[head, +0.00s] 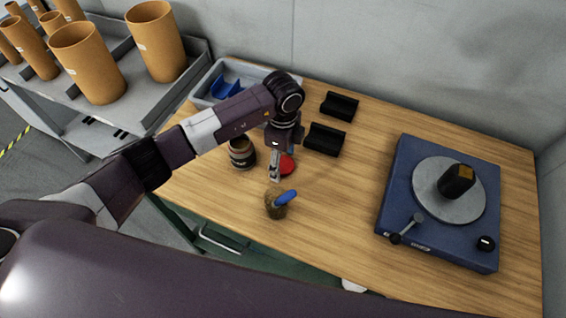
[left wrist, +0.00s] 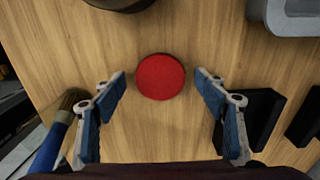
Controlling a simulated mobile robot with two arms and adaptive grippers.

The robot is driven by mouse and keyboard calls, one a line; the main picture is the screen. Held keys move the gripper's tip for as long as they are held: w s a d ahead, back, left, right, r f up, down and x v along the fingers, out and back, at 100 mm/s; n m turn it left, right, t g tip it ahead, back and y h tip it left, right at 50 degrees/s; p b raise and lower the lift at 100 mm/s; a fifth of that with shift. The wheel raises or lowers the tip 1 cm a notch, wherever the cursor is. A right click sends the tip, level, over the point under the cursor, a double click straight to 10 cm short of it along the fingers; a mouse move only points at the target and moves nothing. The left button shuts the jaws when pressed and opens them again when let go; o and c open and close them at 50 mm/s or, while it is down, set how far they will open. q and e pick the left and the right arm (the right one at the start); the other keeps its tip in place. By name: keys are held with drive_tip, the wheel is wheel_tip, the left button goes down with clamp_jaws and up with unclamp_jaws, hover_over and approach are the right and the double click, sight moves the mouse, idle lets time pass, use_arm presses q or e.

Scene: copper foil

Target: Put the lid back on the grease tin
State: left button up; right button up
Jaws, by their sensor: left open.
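The red round lid (head: 287,165) lies flat on the wooden table and appears as a full disc in the left wrist view (left wrist: 160,77). The dark grease tin (head: 242,154) with a pale band stands to its left in the head view. Only part of the tin's rim shows at the top edge of the left wrist view (left wrist: 118,3). My left gripper (head: 275,176) is open and points down over the lid. In the left wrist view its blue-padded fingertips are on either side of the lid, with gaps. I cannot tell its height. My right gripper is not in view.
A blue-handled brush (head: 284,198) is near the gripper, toward the front edge. Two black holders (head: 339,105) (head: 325,139) and a grey bin (head: 208,88) lie behind. A blue turntable device (head: 405,190) occupies the right. Table between gripper and device is clear.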

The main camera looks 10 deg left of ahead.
use_arm(q)
drive_tip(key=c, duration=0.8)
drive_tip(key=shift+r, duration=0.2)
wheel_tip(320, 180, up, 12)
drive_tip(key=b, duration=0.3)
wheel_tip(320, 180, up, 8)
hover_over(283, 164)
drive_tip(key=shift+s+f, duration=0.1)
drive_tip(key=shift+f, duration=0.05)
